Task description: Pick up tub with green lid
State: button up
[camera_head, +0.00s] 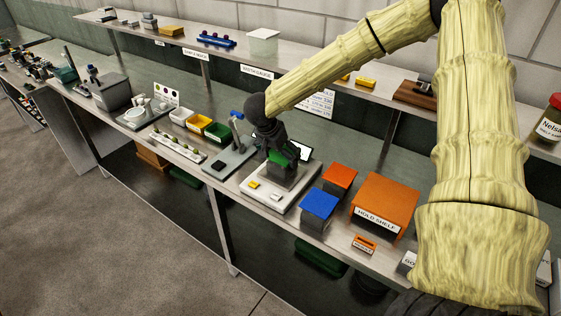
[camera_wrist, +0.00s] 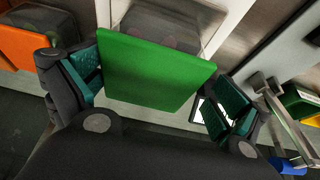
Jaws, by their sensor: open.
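The tub with the green lid (camera_wrist: 150,68) is large in the wrist view. Its flat green lid lies between the two fingers of my gripper (camera_wrist: 155,90). The open fingers, with teal pads, are on either side of the lid; I cannot tell whether they touch it. In the head view the tub with the green lid (camera_head: 285,168) stands on a pale machine base, and my gripper (camera_head: 281,155) reaches down over it from above. The gripper hides part of the lid there.
Tubs with a blue lid (camera_head: 319,203) and an orange lid (camera_head: 340,176) stand close on the right, beside the orange hold shelf (camera_head: 388,197). Green (camera_head: 217,132) and yellow (camera_head: 198,124) bins are on the left. A raised shelf (camera_head: 215,52) runs behind the bench.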

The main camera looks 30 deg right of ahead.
jog(key=shift+d+f, duration=0.2)
jog(key=shift+d, duration=0.15)
jog(key=shift+s+d+f+p, duration=0.55)
jog(key=shift+s+f+p, duration=0.1)
jog(key=shift+p, duration=0.05)
jog(key=shift+w+f, duration=0.7)
jog(key=shift+f, duration=0.25)
jog(key=shift+s+d+r, duration=0.15)
jog(key=shift+s+d, duration=0.05)
jog(key=shift+s, duration=0.15)
jog(key=shift+w+a, duration=0.1)
jog(key=shift+w, duration=0.05)
jog(key=c, duration=0.8)
jog(key=shift+c, duration=0.5)
